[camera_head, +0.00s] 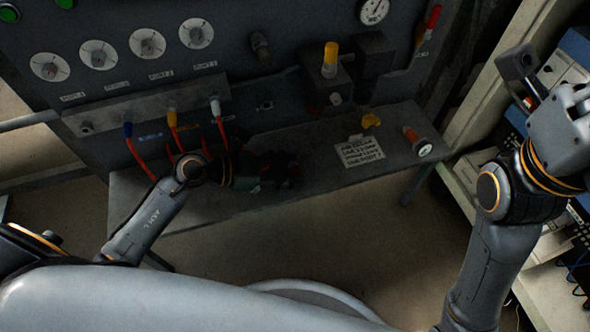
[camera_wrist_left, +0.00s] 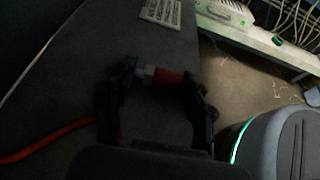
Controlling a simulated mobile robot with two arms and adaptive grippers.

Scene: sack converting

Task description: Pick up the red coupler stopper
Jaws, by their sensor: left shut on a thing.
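My left gripper (camera_head: 275,172) is low over the grey bench shelf in the head view, dark and hard to make out against it. In the left wrist view its two dark fingers (camera_wrist_left: 155,88) stand on either side of a red stopper (camera_wrist_left: 172,77) with a pale end at its left. The gripper is shut on this stopper, which lies across between the fingers. In the head view only small reddish patches show at the gripper. My right gripper (camera_head: 522,78) is raised at the far right, seen in part, and its fingers are unclear.
Colored hose couplers (camera_head: 172,118) hang from the panel behind. A red hose (camera_wrist_left: 45,140) runs beside my left gripper. Equipment racks stand at the right.

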